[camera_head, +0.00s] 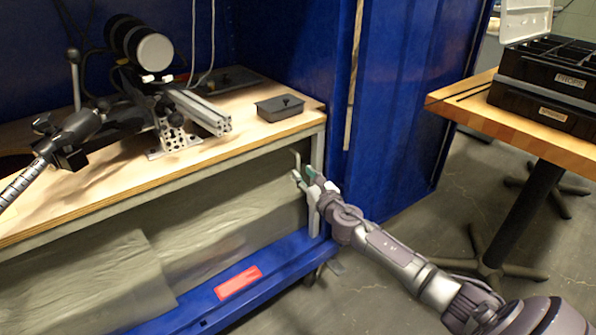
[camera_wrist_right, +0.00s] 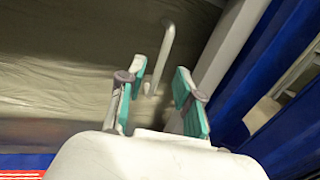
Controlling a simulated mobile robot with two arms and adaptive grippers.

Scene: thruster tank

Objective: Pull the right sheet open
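The right sheet (camera_head: 235,215) is a grey-green translucent sheet hanging under the workbench, partly behind the left sheet (camera_head: 85,285). It also fills the left of the right wrist view (camera_wrist_right: 60,85). A pale bent handle (camera_head: 297,160) stands at its right edge, by the bench leg. My right gripper (camera_head: 304,174) is at this handle. In the right wrist view its green-padded fingers (camera_wrist_right: 160,78) are apart, and the handle (camera_wrist_right: 166,48) shows between and beyond them; contact cannot be told. My left gripper (camera_head: 75,140) is over the bench top at the left; its fingers are unclear.
The wooden bench top (camera_head: 110,185) carries a metal rail rig (camera_head: 200,112) and a small grey box (camera_head: 280,107). A blue wall (camera_head: 400,110) stands right of the bench. A red label (camera_head: 238,283) is on the lower blue beam. A wooden table (camera_head: 520,125) with black cases stands at right.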

